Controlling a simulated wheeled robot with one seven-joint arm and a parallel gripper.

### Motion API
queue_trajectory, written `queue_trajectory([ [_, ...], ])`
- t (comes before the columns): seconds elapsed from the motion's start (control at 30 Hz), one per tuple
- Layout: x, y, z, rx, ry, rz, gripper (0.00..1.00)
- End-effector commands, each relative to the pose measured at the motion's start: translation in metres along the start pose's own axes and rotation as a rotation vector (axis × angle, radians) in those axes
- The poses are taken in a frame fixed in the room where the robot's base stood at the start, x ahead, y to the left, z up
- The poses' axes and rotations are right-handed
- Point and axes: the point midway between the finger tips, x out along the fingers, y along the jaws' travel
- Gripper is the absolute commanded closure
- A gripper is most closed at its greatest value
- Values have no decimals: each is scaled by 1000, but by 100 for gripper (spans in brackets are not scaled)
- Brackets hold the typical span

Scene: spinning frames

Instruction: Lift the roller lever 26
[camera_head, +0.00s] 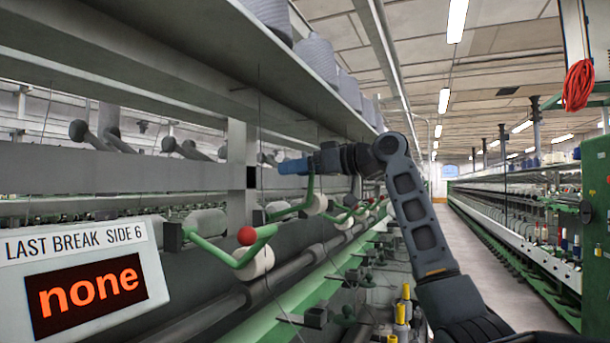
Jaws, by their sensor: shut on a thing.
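My gripper (290,167) reaches left from my arm to the frame's side, its blue fingers shut at the upper end of a green roller lever (309,192). This lever stands nearly upright above a white roller (317,205); its end knob is hidden by the fingers. No number is readable on it, so I cannot tell from a label that it is 26. Nearer to me, another green lever (214,250) with a red knob (246,236) lies lower, beside a white bobbin (258,263).
A display (84,281) reading "LAST BREAK SIDE 6 none" is at the lower left. More red-knobbed levers (344,218) run down the row. A long shelf (190,55) with grey spools (318,58) hangs overhead. The aisle (470,250) at right is clear.

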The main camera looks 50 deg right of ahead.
Motion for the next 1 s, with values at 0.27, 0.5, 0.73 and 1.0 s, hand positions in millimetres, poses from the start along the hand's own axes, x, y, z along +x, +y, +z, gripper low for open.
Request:
queue_trajectory([
  [0.27, 12, -4, -10, 2, -5, -10, 71],
  [0.5, 16, -4, -11, 2, -9, -10, 71],
  [0.73, 17, -4, -10, 3, -10, -11, 72],
  [1.0, 17, -4, -9, 4, -12, -12, 72],
])
